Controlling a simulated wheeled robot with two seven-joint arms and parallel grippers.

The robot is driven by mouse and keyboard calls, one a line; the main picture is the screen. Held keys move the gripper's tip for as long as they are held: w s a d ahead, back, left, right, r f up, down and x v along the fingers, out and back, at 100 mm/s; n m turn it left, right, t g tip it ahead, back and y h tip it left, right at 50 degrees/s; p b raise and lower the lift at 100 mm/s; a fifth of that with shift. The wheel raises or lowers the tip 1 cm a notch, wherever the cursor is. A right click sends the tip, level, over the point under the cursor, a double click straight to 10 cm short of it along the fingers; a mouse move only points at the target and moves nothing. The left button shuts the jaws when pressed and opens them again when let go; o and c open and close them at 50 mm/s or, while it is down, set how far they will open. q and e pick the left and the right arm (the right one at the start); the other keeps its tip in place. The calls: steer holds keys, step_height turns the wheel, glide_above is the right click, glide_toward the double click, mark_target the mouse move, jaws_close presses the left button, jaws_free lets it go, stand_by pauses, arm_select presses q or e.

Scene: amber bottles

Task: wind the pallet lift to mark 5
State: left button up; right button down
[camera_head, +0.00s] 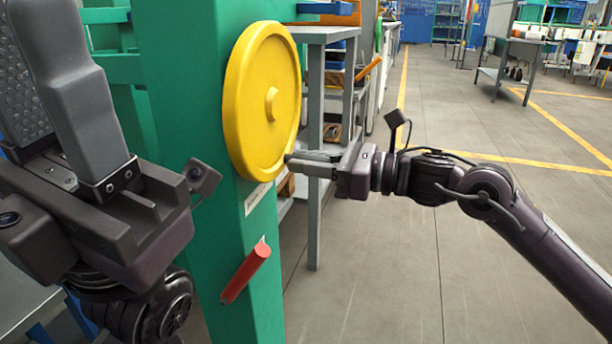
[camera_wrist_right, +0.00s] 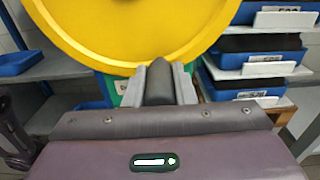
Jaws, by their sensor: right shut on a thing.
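A large yellow wheel (camera_head: 250,120) with a central hub is mounted on a green post (camera_head: 185,60). My right gripper (camera_head: 308,160) is at the wheel's lower right edge, shut on a dark rounded handle (camera_wrist_right: 159,84) that shows between its fingers in the right wrist view. The yellow wheel (camera_wrist_right: 140,48) fills the top of that view. How the handle joins the wheel is hidden. My left gripper (camera_head: 50,85) is close to the camera at the left, fingers up, apart and empty. A white label (camera_head: 257,198) sits below the wheel; its text is unreadable and no mark 5 can be made out.
A red handle (camera_head: 246,272) sticks out from the post below the label. A grey shelf unit (camera_head: 316,100) stands behind the wheel. Blue bins (camera_wrist_right: 260,60) sit on shelves in the right wrist view. The floor (camera_head: 390,270) to the right is clear.

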steer(key=shift+w+d+r, duration=0.2)
steer(key=shift+w+r, duration=0.05)
steer(key=shift+w, duration=0.3)
steer(key=c, duration=1.2)
jaws_free()
steer(key=p+v, duration=0.2)
steer(key=v, duration=0.5)
steer(key=shift+s+d, duration=0.15)
steer(key=shift+d, duration=0.2)
